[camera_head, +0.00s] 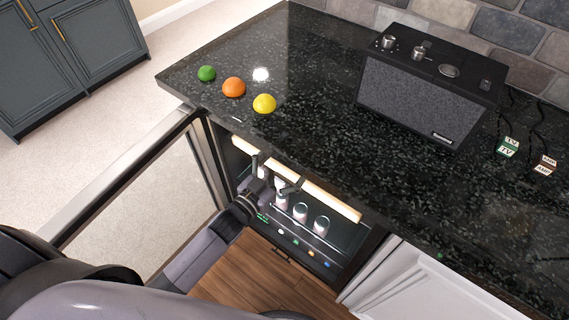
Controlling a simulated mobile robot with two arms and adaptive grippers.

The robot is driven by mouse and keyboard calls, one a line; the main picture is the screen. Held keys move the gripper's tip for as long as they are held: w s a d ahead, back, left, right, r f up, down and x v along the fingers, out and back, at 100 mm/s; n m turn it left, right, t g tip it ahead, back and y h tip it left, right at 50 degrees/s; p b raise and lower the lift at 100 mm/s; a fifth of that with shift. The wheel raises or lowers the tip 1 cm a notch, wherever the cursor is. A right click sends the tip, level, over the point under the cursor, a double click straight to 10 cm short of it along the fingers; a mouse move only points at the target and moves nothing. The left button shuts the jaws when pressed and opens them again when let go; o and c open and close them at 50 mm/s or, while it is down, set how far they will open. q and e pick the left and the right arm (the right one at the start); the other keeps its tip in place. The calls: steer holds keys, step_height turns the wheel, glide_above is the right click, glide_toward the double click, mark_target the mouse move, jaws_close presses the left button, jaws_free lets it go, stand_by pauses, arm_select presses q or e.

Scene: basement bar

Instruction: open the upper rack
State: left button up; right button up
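The upper rack (331,201) shows as a pale wooden front strip just under the counter edge, inside an under-counter cooler. It sits back within the cooler opening, and most of it is hidden under the counter. My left gripper (272,175) is in front of the left part of this strip. Its two fingers are spread apart, and they overlap the strip in the picture. I cannot tell whether they touch it. The cooler's glass door (140,180) stands swung open to the left. My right gripper is not in view.
Several pale cans or bottles, such as this one (321,226), stand below the strip. A green lime (207,73), an orange (233,87), a yellow lemon (265,103) and a black speaker (430,88) are on the dark counter (320,130). A white cabinet (420,285) is at right.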

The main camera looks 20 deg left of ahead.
arm_select(q)
steer(key=c, duration=1.3)
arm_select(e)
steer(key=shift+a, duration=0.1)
arm_select(q)
steer(key=shift+s, duration=0.1)
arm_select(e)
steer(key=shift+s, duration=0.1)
